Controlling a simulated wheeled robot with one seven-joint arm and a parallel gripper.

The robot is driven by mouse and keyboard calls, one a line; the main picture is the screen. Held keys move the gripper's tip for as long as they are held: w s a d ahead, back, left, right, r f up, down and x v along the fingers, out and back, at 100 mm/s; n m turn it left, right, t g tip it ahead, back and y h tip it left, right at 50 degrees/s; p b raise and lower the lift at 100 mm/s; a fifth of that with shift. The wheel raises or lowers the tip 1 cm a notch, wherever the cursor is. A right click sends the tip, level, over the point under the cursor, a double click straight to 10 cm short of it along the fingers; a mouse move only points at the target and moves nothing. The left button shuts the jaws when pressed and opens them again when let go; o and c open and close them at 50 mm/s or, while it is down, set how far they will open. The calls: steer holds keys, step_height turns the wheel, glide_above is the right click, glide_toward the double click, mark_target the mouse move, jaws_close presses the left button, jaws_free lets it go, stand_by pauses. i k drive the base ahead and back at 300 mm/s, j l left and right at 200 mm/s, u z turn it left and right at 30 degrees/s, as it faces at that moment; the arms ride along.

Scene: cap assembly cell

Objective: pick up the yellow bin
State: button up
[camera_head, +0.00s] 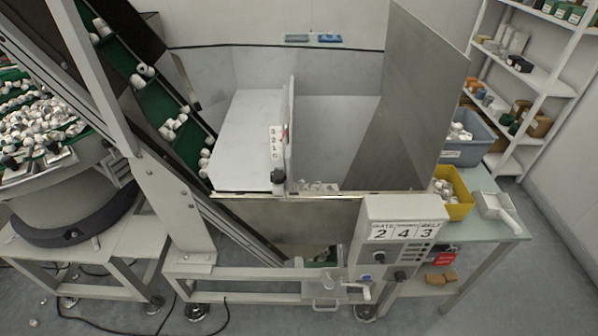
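The yellow bin (462,211) stands on the greenish side table at the right, open at the top. White caps (443,188) lie inside it. Its left part is hidden behind the grey metal panel and the control box. My gripper is not in view.
A grey-blue bin (471,152) with white parts stands just behind the yellow bin. A white scoop (497,209) lies to its right on the table (489,184). The control box (398,240) stands in front. A shelf rack (541,78) is at the back right; floor at the lower right is clear.

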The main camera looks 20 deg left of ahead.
mark_target(447, 184)
steer(key=i+j, duration=0.25)
steer(key=i, duration=0.25)
steer(key=i+j, duration=0.25)
steer(key=i, duration=0.2)
steer(key=i+j, duration=0.25)
steer(key=i, duration=0.25)
steer(key=i+z, duration=0.1)
steer(key=z, duration=0.3)
steer(key=j+z, duration=0.1)
steer(key=z, duration=0.25)
steer(key=i+j+z, duration=0.1)
steer(key=z, duration=0.3)
steer(key=i+j+z, duration=0.1)
steer(key=z, duration=0.3)
